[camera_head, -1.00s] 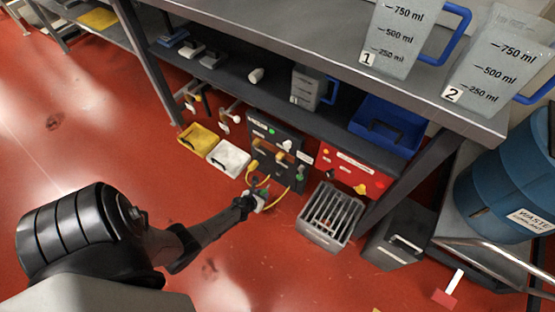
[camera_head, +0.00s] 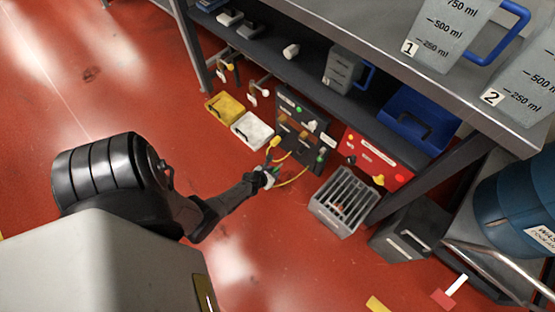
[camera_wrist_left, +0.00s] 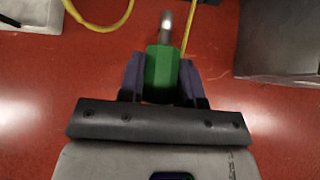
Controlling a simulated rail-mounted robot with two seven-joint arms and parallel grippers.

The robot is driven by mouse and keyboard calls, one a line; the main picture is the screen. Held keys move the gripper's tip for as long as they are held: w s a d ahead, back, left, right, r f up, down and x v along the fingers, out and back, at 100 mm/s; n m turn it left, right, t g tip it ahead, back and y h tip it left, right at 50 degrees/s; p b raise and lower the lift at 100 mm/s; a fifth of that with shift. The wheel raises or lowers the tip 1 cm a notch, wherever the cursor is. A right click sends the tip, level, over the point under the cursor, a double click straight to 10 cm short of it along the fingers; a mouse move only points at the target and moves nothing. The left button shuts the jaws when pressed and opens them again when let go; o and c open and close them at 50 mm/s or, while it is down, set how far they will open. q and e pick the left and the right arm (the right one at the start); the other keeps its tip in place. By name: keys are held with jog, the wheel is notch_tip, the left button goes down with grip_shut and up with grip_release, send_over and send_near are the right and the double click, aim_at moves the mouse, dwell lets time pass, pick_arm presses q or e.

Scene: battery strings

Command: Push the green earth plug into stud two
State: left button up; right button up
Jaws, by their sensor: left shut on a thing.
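The green earth plug (camera_wrist_left: 161,72) is held between the two dark fingers of my left gripper (camera_wrist_left: 162,80) in the left wrist view. Its silver metal tip points away from the gripper, over red floor, touching nothing there. In the head view my left gripper (camera_head: 265,178) is low in front of the dark panel (camera_head: 291,153), apart from it. The plug is small and partly hidden there. A yellow cable (camera_head: 294,181) runs between the gripper area and the panel. Stud two cannot be told from the other fittings. My right gripper is not in view.
A grey slotted crate (camera_head: 322,207) stands right of the panel, with a red panel (camera_head: 365,152) behind it. Yellow (camera_head: 222,107) and white (camera_head: 243,134) trays lie on the left. The shelf (camera_head: 270,42) overhangs behind.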

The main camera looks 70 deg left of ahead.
pick_arm(q)
jog(key=shift+s+a+r+p, duration=0.1)
jog(key=shift+s+r+p, duration=0.2)
jog(key=shift+s, duration=0.25)
jog(key=shift+s+r+m+p, duration=0.3)
jog(key=shift+s+r+p, duration=0.1)
jog(key=shift+r+p, duration=0.75)
jog(key=shift+r, duration=0.5)
jog(key=shift+w+r, duration=0.15)
jog(key=shift+r, duration=0.35)
jog(key=shift+d+r+p, duration=0.2)
jog(key=shift+r+p, duration=0.1)
jog(key=shift+p, duration=0.05)
jog(key=w+r+y, duration=0.1)
jog(key=w+r, duration=0.3)
jog(key=r, duration=0.3)
jog(key=shift+d+p, duration=0.15)
jog(key=shift+p, duration=0.3)
